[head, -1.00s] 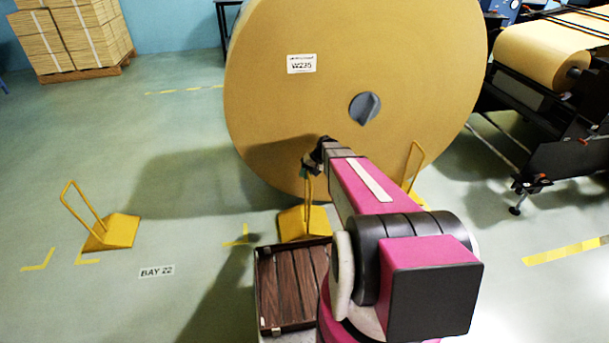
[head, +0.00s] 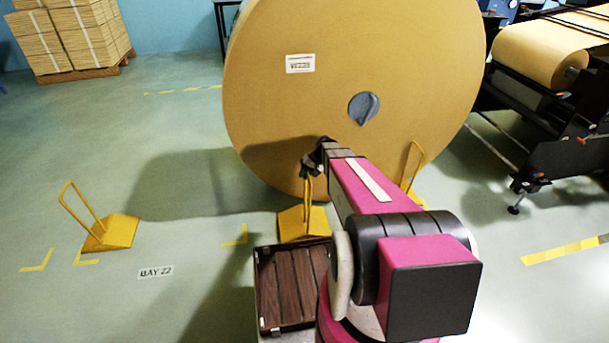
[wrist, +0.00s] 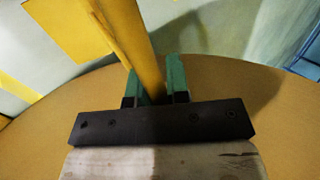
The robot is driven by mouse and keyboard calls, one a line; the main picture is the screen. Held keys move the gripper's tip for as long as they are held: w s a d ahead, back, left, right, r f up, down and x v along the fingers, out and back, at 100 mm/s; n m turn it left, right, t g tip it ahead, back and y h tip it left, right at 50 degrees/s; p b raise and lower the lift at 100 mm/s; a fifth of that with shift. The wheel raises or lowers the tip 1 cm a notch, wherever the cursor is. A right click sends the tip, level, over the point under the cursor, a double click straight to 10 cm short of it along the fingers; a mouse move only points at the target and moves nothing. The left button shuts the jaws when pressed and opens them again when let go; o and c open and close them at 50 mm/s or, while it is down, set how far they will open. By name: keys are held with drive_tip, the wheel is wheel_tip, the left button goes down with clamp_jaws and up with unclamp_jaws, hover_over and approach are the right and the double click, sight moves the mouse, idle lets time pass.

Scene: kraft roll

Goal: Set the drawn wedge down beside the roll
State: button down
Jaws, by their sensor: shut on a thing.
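My gripper (head: 314,160) is low in front of the big kraft roll (head: 265,110), shut on the handle of a yellow wedge (head: 302,224). In the wrist view, the green fingers of my gripper (wrist: 154,85) sit on both sides of the wedge's yellow handle (wrist: 122,30). The wedge's plate hangs or rests close to the floor; I cannot tell whether it touches. A second yellow wedge (head: 112,234) stands on the floor at left, apart from the roll. A third wedge's handle (head: 415,160) shows at the roll's lower right, its base mostly hidden by my arm.
A brown slatted tray (head: 292,290) is at the front, beside my arm. Yellow floor marks and a BAY 22 label (head: 156,272) lie at left, where the floor is open. A black machine (head: 560,150) with a smaller roll stands right. Stacked cartons (head: 70,35) are at back left.

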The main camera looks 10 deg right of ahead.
drive_tip(key=shift+f, duration=0.5)
idle(0.4)
drive_tip(key=c, duration=1)
unclamp_jaws()
drive_tip(key=v, duration=1.1)
drive_tip(key=s+a+r+h, duration=0.2)
drive_tip(key=s, duration=0.5)
drive_tip(key=s+a+r+h, duration=0.2)
drive_tip(key=s, duration=0.5)
drive_tip(key=s+a+r+h, duration=0.2)
drive_tip(key=s, duration=0.5)
drive_tip(key=shift+s+a+n+h, duration=0.2)
drive_tip(key=shift+a+n+h, duration=0.05)
drive_tip(key=shift+n+h, duration=0.05)
